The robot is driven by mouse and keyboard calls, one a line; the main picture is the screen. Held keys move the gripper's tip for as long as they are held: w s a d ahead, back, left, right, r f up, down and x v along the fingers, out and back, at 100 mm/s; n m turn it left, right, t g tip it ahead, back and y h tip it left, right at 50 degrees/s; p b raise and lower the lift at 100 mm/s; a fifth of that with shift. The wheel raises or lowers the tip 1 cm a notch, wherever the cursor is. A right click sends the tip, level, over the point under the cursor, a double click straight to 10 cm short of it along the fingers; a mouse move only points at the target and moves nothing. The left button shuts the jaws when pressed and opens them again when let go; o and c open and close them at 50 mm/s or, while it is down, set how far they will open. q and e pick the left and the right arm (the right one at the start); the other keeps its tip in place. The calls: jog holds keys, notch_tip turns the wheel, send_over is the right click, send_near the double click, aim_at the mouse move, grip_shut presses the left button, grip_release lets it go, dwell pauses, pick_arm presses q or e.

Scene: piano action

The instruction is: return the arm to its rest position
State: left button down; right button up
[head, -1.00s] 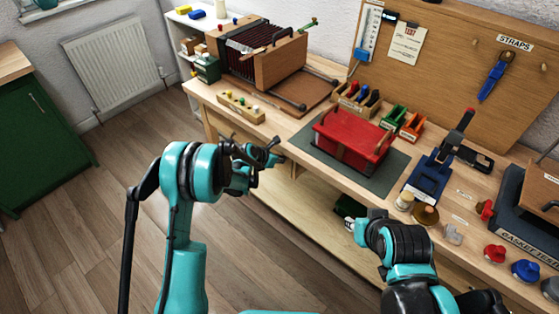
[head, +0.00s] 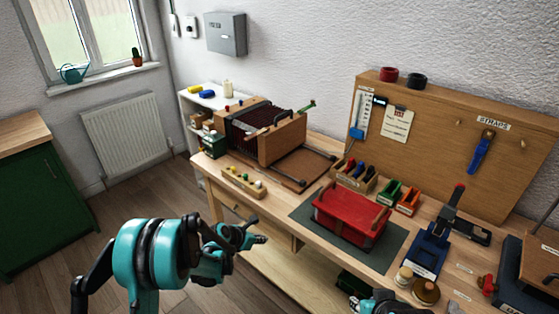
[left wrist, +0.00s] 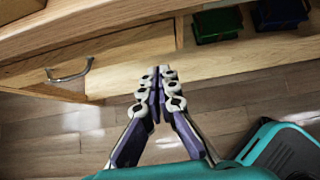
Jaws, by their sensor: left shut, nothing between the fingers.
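My left arm comes in at the lower left of the head view. Its gripper (head: 256,236) is in front of the workbench (head: 222,178), clear of the things on top. In the left wrist view the two fingers of this gripper (left wrist: 160,74) meet at the tips, with nothing between them. They are over the floor, near the bench's lower front. Only a small part of my right arm shows at the bottom edge of the head view; its fingers cannot be made out.
A red box (head: 350,217) sits on a grey mat (head: 302,212). A bellows instrument (head: 285,140) stands at the bench's back left. A drawer handle (left wrist: 70,72) juts from the bench front. Green and blue bins (left wrist: 216,25) sit below. The floor at left is free.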

pick_arm(q)
jog(key=s+a+r+m+y, duration=0.3)
jog(key=s+r+m, duration=1.1)
jog(key=r, duration=0.2)
jog(key=s+a+r+m+y, duration=0.1)
jog(key=s+a+m, duration=0.1)
jog(key=s+m, duration=0.5)
jog(key=s+a+r+m+y, duration=0.1)
jog(key=s+a+m, duration=0.1)
jog(key=s+m, duration=0.5)
jog(key=s, duration=0.3)
jog(key=shift+s+a+y, duration=0.3)
jog(key=shift+s, duration=0.1)
